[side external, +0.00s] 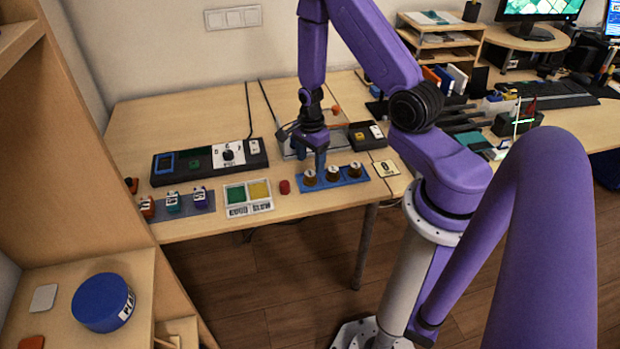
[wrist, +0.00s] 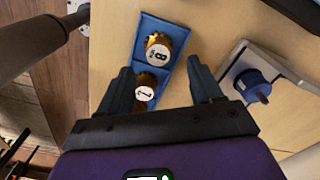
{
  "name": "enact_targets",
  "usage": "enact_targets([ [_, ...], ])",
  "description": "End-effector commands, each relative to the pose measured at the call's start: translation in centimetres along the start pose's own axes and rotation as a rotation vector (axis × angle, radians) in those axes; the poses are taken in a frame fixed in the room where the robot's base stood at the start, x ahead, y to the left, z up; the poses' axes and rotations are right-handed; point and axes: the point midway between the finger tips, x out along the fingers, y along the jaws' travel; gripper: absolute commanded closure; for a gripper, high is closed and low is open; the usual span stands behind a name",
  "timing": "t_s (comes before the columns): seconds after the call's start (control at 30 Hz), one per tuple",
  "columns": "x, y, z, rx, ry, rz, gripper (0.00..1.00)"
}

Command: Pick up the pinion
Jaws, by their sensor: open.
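Three brass-coloured round pieces, which look like pinions, stand in a row on a blue tray (side external: 344,179) near the table's front edge: a left one (side external: 310,177), a middle one (side external: 333,173) and a right one (side external: 355,170). Each has a white numbered top. The wrist view shows two of them, an upper one (wrist: 158,48) and a lower one (wrist: 146,86), on the blue tray (wrist: 150,24). My gripper (side external: 318,160) is open and empty, pointing down just behind the tray.
A blue round part (wrist: 255,86) sits on a light plate beside my right finger in the wrist view. A red cylinder (side external: 285,187) and a green-and-yellow tray (side external: 248,210) stand left of the blue tray. A numbered card (side external: 386,168) lies at its right.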

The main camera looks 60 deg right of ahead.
Motion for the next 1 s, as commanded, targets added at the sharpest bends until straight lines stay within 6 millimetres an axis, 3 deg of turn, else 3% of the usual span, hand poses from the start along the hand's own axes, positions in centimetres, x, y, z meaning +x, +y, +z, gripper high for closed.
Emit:
enact_targets([
  [0.4, 4.3, 0.2, 0.1, 0.000, 0.000, 0.002, 0.35],
  [0.77, 4.9, 0.1, 0.1, 0.000, 0.000, 0.000, 0.35],
  [0.83, 4.9, 0.2, 0.1, 0.000, 0.000, 0.000, 0.51],
  [0.97, 4.9, 0.2, 0.1, 0.000, 0.000, 0.000, 0.94],
  [1.0, 4.9, 0.2, 0.1, 0.000, 0.000, 0.000, 0.97],
])
